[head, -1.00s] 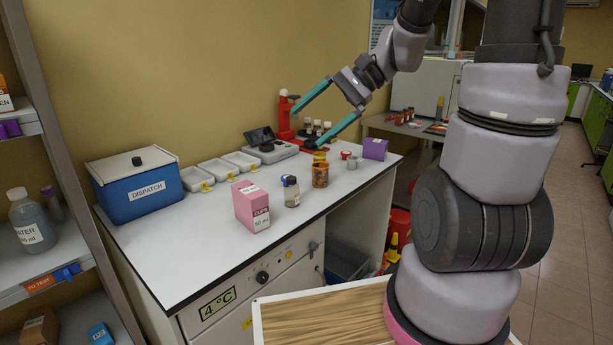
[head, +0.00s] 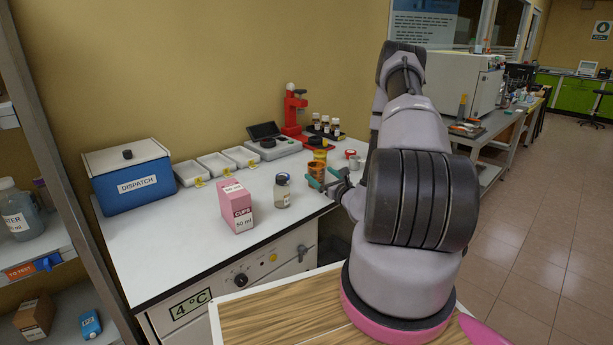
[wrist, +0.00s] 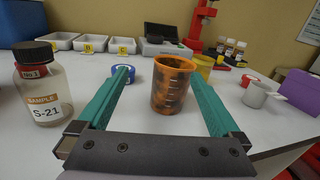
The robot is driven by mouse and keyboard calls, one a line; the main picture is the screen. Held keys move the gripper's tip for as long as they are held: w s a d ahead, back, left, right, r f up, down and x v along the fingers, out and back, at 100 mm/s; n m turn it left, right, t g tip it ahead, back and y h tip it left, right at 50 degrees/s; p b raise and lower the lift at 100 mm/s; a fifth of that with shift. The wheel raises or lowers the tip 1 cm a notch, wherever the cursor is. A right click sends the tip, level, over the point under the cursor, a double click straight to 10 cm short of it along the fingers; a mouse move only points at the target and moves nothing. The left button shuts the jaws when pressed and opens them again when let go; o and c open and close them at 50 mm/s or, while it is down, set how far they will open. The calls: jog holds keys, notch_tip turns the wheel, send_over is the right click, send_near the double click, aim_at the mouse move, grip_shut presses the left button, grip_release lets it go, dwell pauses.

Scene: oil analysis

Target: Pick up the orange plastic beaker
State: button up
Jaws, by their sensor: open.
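The orange plastic beaker (wrist: 172,86) stands upright on the white bench, with dark blotches and white graduation marks on its wall. In the wrist view it is between and slightly beyond the two teal fingers of my gripper (wrist: 166,95), nearer the right finger. My gripper is open, low over the bench, and the beaker does not appear gripped. In the head view the beaker (head: 316,170) is partly hidden by my gripper (head: 322,182) and its fingers.
A sample bottle labelled S-21 (wrist: 40,88) stands left of my gripper. A blue-rimmed cap (wrist: 122,73) lies near the left fingertip. A yellow container (wrist: 201,68) is behind the beaker; a grey cup (wrist: 257,94) and purple box (wrist: 300,95) are to the right. A pink box (head: 236,205) stands farther left.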

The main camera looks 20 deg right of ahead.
aim_at(320, 177)
jog(key=f, duration=0.1)
jog(key=d+f+m+h, duration=0.1)
jog(key=shift+d+f+h, duration=0.2)
jog(key=shift+f+h, duration=0.1)
jog(key=shift+f, duration=0.1)
jog(key=w, duration=0.4)
jog(key=shift+w+a, duration=0.1)
jog(key=shift+w, duration=3.2)
jog(key=c, duration=1.2)
